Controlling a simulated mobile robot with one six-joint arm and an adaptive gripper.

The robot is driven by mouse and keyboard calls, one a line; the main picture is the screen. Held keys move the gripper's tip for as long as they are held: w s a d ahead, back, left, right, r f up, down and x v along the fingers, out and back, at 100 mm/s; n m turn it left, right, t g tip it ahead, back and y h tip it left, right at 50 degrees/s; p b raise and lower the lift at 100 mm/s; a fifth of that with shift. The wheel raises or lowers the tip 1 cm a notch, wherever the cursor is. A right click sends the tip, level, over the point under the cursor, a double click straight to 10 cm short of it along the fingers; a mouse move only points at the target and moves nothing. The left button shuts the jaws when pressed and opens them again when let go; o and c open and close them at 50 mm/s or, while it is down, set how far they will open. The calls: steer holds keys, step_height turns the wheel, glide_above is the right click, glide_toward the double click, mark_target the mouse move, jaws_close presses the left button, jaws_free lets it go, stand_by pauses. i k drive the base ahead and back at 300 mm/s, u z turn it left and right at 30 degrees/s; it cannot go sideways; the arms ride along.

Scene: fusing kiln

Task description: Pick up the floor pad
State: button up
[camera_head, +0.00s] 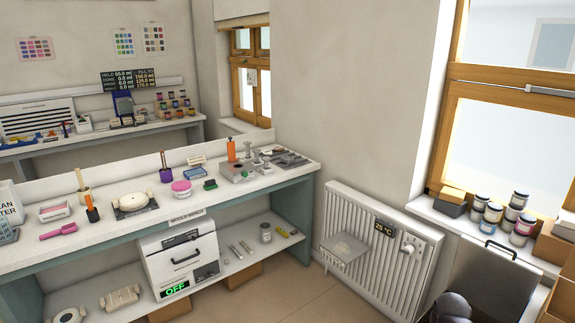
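I cannot pick out anything that is clearly the floor pad. The bare floor (291,287) in view shows no pad. Pale flat pieces that I cannot name for certain include a thin grey sheet (346,247) on a small shelf at the radiator and a white block (120,298) on the bench's lower shelf. My gripper is not in view. Dark rounded shapes at the lower right edge are cut off, and I cannot tell what they are.
The white-topped bench (235,192) carries many small tools and jars. A small white kiln (181,258) reading OFF sits below. A radiator (380,245) hangs on the wall. Jars (492,213) stand on the sill above a grey open-lidded bin (490,280). Cardboard boxes (242,276) are under the bench.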

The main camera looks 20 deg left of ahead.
mark_target(286, 159)
steer(key=z, duration=0.05)
steer(key=k, duration=0.2)
steer(key=u, duration=0.3)
steer(key=i, duration=0.45)
steer(key=u, duration=0.6)
steer(key=i, duration=0.8)
steer(key=u, duration=0.4)
steer(key=i, duration=1.6)
steer(key=z, duration=0.65)
steer(key=i, duration=0.75)
steer(key=z, duration=0.45)
